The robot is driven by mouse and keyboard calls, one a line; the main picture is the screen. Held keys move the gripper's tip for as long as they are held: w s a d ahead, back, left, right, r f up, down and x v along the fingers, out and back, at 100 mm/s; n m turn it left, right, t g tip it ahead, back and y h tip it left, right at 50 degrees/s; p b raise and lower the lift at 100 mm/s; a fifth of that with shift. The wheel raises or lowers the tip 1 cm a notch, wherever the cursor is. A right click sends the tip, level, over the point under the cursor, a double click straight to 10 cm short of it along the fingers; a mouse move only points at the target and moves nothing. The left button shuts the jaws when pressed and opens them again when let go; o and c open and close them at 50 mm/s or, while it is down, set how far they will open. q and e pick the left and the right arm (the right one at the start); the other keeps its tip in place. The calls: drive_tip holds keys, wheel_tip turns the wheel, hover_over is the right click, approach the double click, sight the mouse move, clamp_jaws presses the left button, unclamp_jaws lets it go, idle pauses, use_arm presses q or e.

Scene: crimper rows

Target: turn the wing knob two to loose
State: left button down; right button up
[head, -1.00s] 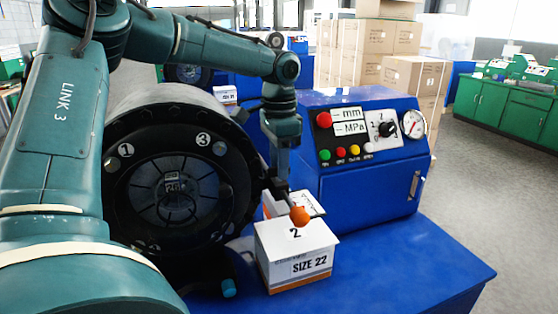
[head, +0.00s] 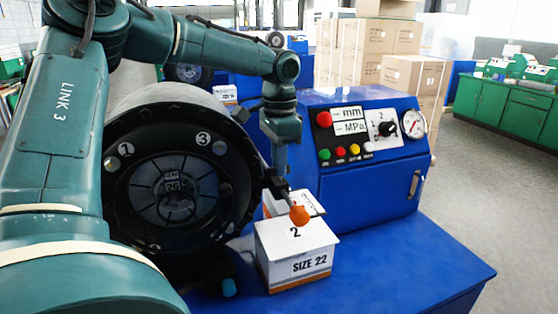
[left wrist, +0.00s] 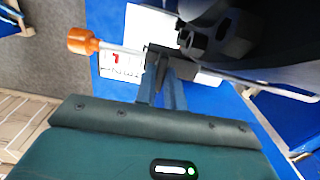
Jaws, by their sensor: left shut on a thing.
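The black round crimper head (head: 115,205) stands at the left, with labels 1 and 3 on its upper face. I cannot make out wing knob two; my left arm and gripper cover part of the crimper's right side. My left gripper (head: 279,187) is at that side, above the boxes, and shows in the left wrist view too (left wrist: 163,62). It is shut on an orange-handled piece (head: 299,215). In the left wrist view the orange handle (left wrist: 82,41) juts left on a pale shaft that runs to the fingers. Dark blocky parts (left wrist: 192,40) lie close beside the fingertips.
A white SIZE 22 box (head: 308,266) marked 2 on top stands just below the handle. A blue control cabinet (head: 360,190) with buttons and a gauge (head: 414,123) is behind at the right. The blue bench top (head: 420,262) is clear at the front right.

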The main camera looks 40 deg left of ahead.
use_arm(q)
drive_tip(key=n, duration=0.8)
drive_tip(key=shift+n, duration=0.3)
drive_tip(key=n, duration=0.4)
drive_tip(key=shift+r+n, duration=0.1)
drive_tip(key=shift+n, duration=0.2)
drive_tip(key=n, duration=0.4)
drive_tip(key=shift+w+n, duration=0.1)
drive_tip(key=shift+n, duration=0.3)
drive_tip(key=c, duration=1.5)
unclamp_jaws()
